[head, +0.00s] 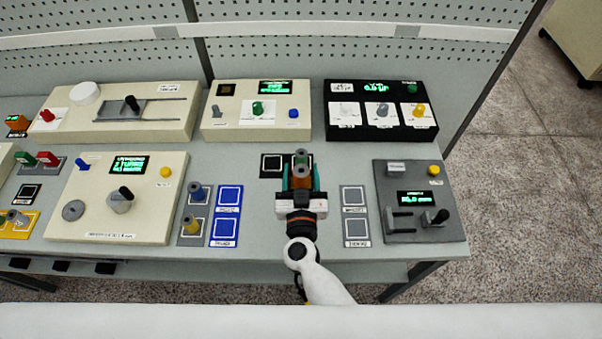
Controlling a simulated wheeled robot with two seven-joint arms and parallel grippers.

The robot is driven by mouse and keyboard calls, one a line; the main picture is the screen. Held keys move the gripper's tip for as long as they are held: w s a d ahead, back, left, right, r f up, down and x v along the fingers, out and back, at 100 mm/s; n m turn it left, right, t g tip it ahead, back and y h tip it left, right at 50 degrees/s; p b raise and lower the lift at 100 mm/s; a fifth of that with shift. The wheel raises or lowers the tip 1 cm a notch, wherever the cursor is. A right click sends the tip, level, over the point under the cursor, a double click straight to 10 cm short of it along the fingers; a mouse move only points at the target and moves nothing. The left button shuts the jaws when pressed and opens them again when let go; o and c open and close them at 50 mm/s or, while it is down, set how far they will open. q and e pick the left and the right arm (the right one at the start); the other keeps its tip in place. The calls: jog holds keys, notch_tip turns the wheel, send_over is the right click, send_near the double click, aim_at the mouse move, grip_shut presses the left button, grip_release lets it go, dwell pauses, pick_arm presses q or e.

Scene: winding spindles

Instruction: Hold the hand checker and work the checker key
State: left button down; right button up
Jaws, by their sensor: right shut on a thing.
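My right gripper (302,182) comes in from the bottom and is over the middle of the bench. Its teal fingers are shut on a copper-coloured spindle with a green end (301,160). A small orange device with a dark, green-lit display (17,122) sits at the far left edge of the bench; it may be the hand checker, but it is too small to be sure. I cannot make out a checker key on it. My left gripper is not in view.
Cream consoles (118,200) with knobs fill the left and back. A black console (380,110) stands at back right, a grey one (420,228) at right. Blue-framed pads (227,232) and grey pads (356,229) flank my right gripper. A perforated panel (300,45) rises behind.

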jog(key=shift+f, duration=0.1)
jog(key=shift+f+b, duration=3.25)
jog(key=shift+f, duration=1.05)
jog(key=shift+f+b, duration=0.4)
jog(key=shift+f, duration=0.2)
jog(key=o, duration=1.2)
jog(key=shift+o, duration=0.5)
jog(key=shift+s, duration=0.15)
